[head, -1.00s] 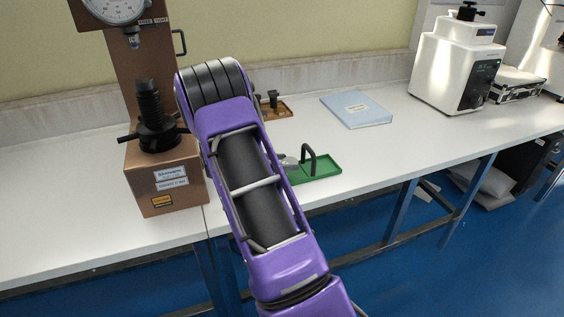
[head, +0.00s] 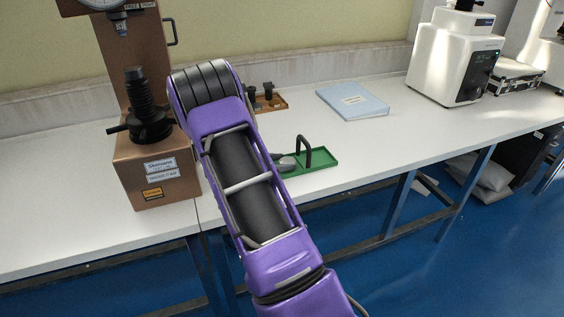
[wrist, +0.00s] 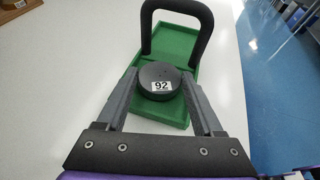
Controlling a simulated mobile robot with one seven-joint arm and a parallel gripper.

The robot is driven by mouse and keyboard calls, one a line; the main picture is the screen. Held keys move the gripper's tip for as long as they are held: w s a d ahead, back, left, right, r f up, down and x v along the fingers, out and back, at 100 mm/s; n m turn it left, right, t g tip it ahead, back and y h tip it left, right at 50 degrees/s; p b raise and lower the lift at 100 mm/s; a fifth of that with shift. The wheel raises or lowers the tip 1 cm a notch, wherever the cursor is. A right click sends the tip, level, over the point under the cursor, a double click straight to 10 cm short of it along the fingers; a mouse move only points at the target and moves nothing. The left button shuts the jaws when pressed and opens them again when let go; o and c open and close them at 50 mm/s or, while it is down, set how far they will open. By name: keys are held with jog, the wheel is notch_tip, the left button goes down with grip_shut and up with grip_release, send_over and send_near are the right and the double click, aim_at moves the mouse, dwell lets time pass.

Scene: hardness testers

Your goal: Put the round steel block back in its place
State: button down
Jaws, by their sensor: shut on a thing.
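The round steel block (wrist: 161,79) is dark, with a white label reading 92. In the wrist view it sits between the two grey fingers of my gripper (wrist: 159,84), which are shut on its sides. The block is over the near half of a green tray (wrist: 182,20) with a tall black handle (wrist: 206,42). I cannot tell whether the block touches the tray floor. In the head view the green tray (head: 322,162) lies on the white bench, and my purple arm hides most of my gripper and the block.
A brown hardness tester (head: 158,180) with a black screw column stands left of my arm. A small wooden tray (head: 272,103) with dark parts, a blue folder (head: 352,101) and a white machine (head: 455,58) stand further back. The bench right of the green tray is clear.

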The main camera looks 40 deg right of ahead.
jog(key=shift+f, duration=0.2)
grip_release()
jog(key=shift+f, duration=0.1)
jog(key=shift+c, duration=1.1)
jog(key=a+r+p, duration=0.1)
jog(key=a+r, duration=0.1)
jog(key=a+r+p, duration=0.2)
jog(key=a, duration=0.1)
jog(key=shift+a+r+p, duration=0.15)
jog(key=shift+a+p, duration=0.05)
jog(key=shift+p, duration=0.1)
jog(key=shift+s+a+r, duration=0.1)
jog(key=shift+a+r, duration=0.15)
jog(key=shift+a, duration=0.3)
